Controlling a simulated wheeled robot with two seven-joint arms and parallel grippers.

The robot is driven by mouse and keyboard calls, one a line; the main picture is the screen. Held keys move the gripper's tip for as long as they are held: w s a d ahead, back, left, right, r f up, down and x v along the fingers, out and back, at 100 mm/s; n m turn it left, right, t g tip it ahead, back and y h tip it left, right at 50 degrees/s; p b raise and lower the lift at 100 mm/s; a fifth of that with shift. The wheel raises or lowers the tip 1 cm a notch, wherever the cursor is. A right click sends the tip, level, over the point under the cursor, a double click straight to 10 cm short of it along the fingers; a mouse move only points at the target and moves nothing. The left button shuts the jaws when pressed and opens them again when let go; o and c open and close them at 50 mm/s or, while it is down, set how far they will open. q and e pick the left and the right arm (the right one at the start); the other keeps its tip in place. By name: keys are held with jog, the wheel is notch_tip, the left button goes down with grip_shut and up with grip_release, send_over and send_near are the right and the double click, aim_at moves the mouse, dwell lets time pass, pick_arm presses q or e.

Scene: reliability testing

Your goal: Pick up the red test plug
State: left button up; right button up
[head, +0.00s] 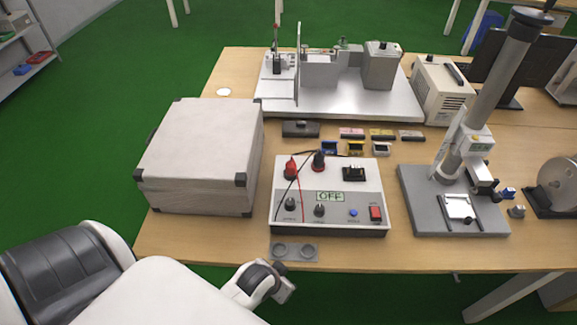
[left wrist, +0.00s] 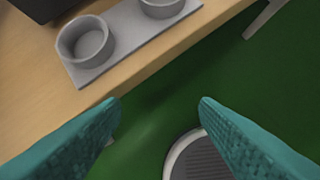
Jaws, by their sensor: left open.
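In the head view the test box (head: 347,205) stands on the table with an "OFF" display. A red plug (head: 291,170) sits on its upper left, with a red lead running down from it. A darker plug or terminal (head: 318,160) with a black lead is just right of it. My left gripper is low at the table's front edge, below the box and apart from the plugs. In the left wrist view its two teal fingers (left wrist: 158,103) are spread with nothing between them. The plug does not show there. My right gripper is not in view.
A grey holder with two round cups (head: 294,250) lies at the table's front edge; it also shows in the left wrist view (left wrist: 126,35). A large grey case (head: 203,155) stands left of the box. A stand with a column (head: 455,205) is to the right.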

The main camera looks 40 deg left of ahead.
pick_arm(q)
jog(key=w+a+r+n+t, duration=0.1)
jog(key=w+a+r+t, duration=0.2)
jog(key=w+r, duration=0.5)
jog(key=n+t+y, duration=0.3)
jog(key=t+y, duration=0.2)
jog(key=t, duration=0.2)
send_near(289, 168)
jog(key=shift+s+d+f+p, duration=0.35)
jog(key=shift+s+d+f, duration=0.2)
jog(key=shift+f, duration=0.25)
jog(key=shift+w+a+n+t+y, duration=0.3)
jog(key=shift+w+n+y, duration=0.1)
jog(key=shift+n, duration=0.2)
jog(key=shift+w+a, duration=0.1)
jog(key=b+x, duration=0.3)
jog(key=x, duration=0.3)
jog(key=shift+w+a+b, duration=0.1)
jog(key=shift+b, duration=0.3)
jog(key=b+x, duration=0.1)
jog(key=x, duration=0.1)
jog(key=b+x, duration=0.2)
jog(key=x, duration=0.1)
jog(key=shift+w+r, duration=0.35)
jog(key=shift+w, duration=0.05)
jog(key=shift+r, duration=0.1)
